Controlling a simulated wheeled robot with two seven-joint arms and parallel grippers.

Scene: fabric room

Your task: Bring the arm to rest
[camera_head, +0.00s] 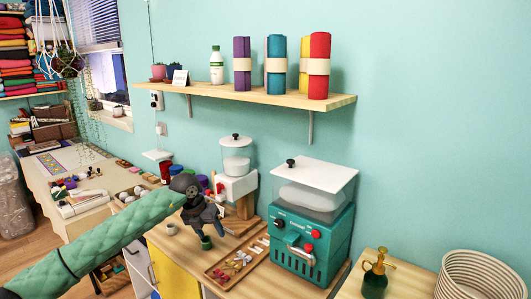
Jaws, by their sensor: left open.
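My left arm (110,240), in a quilted green sleeve, reaches in from the lower left. Its dark left gripper (212,222) is open above the wooden counter, left of the teal machine. It points down and to the right, and I see nothing held in it. A small dark green item (206,242) shows just below the gripper; I cannot tell whether they touch. My right gripper is not in view.
The teal machine (310,240) and a white dispenser (236,180) stand close on the right. A wooden tray (236,262) of small pieces lies in front. A shelf (260,95) holds fabric rolls. A spray bottle (376,275) and basket (480,275) are at lower right.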

